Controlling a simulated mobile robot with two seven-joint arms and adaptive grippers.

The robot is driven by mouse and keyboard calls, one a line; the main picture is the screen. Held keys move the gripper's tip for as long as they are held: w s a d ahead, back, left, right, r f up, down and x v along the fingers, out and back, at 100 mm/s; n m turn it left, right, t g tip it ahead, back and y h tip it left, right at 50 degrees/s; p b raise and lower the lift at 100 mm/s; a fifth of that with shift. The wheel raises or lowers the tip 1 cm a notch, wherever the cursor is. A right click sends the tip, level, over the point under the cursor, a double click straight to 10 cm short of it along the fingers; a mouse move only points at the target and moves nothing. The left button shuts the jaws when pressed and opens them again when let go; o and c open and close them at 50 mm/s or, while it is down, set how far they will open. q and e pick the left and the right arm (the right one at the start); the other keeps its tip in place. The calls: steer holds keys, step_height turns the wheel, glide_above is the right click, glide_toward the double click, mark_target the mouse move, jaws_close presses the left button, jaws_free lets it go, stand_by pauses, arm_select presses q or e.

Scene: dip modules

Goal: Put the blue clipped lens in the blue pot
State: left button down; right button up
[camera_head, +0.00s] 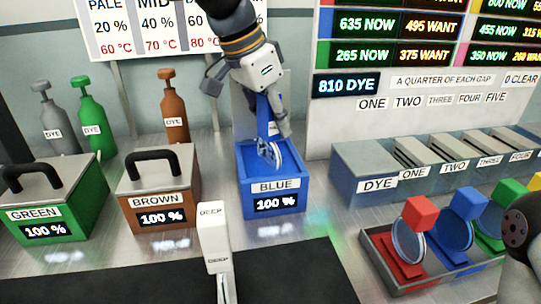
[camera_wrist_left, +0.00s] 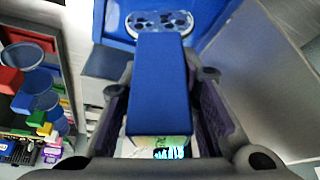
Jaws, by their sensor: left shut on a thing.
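The blue clipped lens (camera_head: 268,152) is a clear round disc under a long blue clip. My left gripper (camera_head: 268,122) is shut on the blue clip and holds it above the blue pot (camera_head: 273,187). The disc hangs upright at the open mouth of the pot, whose label reads BLUE 100 %. Whether the disc touches the pot is unclear. In the left wrist view, the blue clip (camera_wrist_left: 157,85) lies between the fingers, with the lens disc (camera_wrist_left: 160,22) at its far end.
The brown pot (camera_head: 158,190) and green pot (camera_head: 55,200) stand lidded to the left, with dye bottles (camera_head: 90,115) behind. A grey tray (camera_head: 390,275) at right holds several lenses with coloured blocks. A DYE box (camera_head: 375,165) stands between. A white DEEP post (camera_head: 213,240) stands in front.

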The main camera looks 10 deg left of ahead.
mark_target(274, 144)
arm_select(q)
step_height(274, 144, down, 5)
steer(key=shift+r, duration=0.1)
steer(key=c, duration=1.2)
jaws_free()
steer(key=shift+f, duration=0.2)
steer(key=v, duration=1.2)
steer(key=shift+r+p, duration=0.15)
steer(key=shift+p, duration=0.25)
